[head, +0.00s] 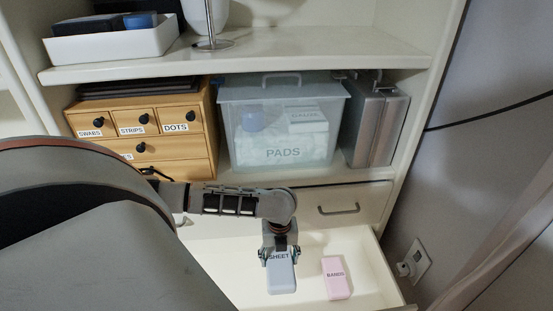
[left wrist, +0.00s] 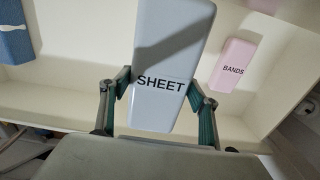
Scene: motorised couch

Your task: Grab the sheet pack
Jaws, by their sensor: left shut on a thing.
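The sheet pack (head: 281,278) is a pale blue-grey box with the word SHEET on it. It is in the open drawer in the head view and fills the middle of the left wrist view (left wrist: 172,60). My left gripper (head: 279,256) reaches down into the drawer from above and is shut on the sheet pack. In the left wrist view, its fingers (left wrist: 160,100) are on either side of the pack at the lettering. I cannot tell whether the pack touches the drawer floor. My right gripper is not in view.
A pink BANDS pack (head: 336,278) lies to the right in the open drawer (head: 371,268). A blue item (left wrist: 14,35) is at the left in the left wrist view. Above stand a clear PADS bin (head: 283,130) and a wooden drawer box (head: 143,150). The wall is at the right.

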